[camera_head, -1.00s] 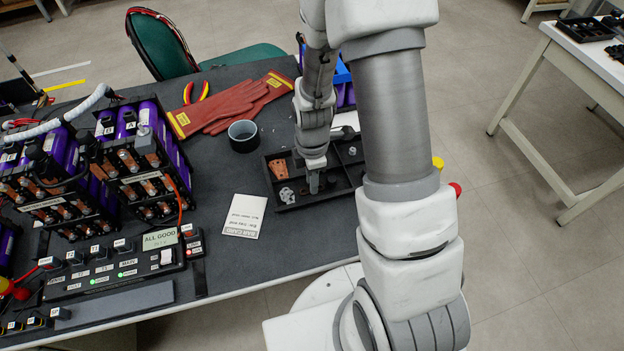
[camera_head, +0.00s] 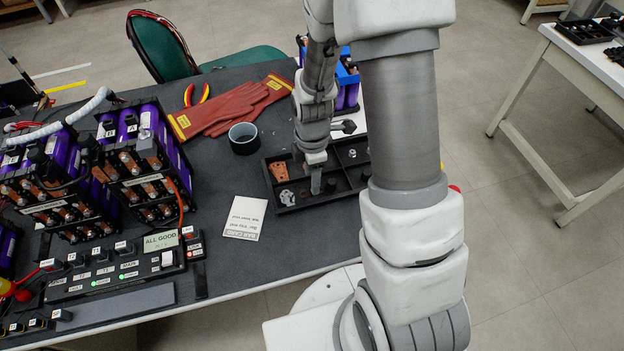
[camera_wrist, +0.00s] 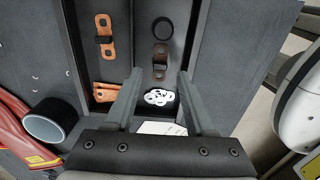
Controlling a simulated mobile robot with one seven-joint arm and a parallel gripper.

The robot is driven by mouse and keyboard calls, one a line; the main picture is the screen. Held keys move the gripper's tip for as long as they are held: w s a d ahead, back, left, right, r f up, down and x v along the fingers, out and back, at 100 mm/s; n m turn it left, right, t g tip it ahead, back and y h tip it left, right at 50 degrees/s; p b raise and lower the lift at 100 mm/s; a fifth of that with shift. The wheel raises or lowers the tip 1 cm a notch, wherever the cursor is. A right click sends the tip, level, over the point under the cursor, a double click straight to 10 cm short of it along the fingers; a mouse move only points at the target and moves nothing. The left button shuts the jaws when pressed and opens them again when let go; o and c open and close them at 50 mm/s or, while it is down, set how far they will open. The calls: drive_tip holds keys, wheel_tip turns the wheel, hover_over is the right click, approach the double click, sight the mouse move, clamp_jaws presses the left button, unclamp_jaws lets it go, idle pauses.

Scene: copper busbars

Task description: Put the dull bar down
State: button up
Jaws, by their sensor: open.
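The dull bar (camera_wrist: 161,58), a small dark brown strap with a hole, lies in the right-hand long compartment of the black tray (camera_wrist: 194,50) in the wrist view. My gripper (camera_wrist: 157,88) is open, its two fingers apart and nothing held between them. The dull bar shows just beyond the fingertips, between their lines; I cannot tell the exact height gap. In the head view my gripper (camera_head: 315,188) points down over the front part of the tray (camera_head: 322,202). The dull bar is not clearly visible there.
A brighter copper bar (camera_wrist: 104,35) and more copper pieces (camera_wrist: 107,93) lie in the left compartment. A black round cap (camera_wrist: 162,27) and silver hardware (camera_wrist: 159,97) flank the dull bar. A dark cup (camera_head: 243,137), red gloves (camera_head: 225,107) and a card (camera_head: 245,217) lie nearby.

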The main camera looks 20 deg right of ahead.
drive_tip(key=s+r+m+t+p, duration=0.25)
drive_tip(key=r+m, duration=0.35)
drive_tip(key=r, duration=1.4)
drive_tip(key=s+r+m+t, duration=0.3)
drive_tip(key=s+r+m, duration=0.8)
drive_tip(key=m, duration=0.1)
drive_tip(key=shift+s+b, duration=0.2)
drive_tip(key=shift+b, duration=0.25)
drive_tip(key=shift+r, duration=0.1)
wheel_tip(320, 180, up, 4)
drive_tip(key=p, duration=0.4)
drive_tip(key=shift+r, duration=0.1)
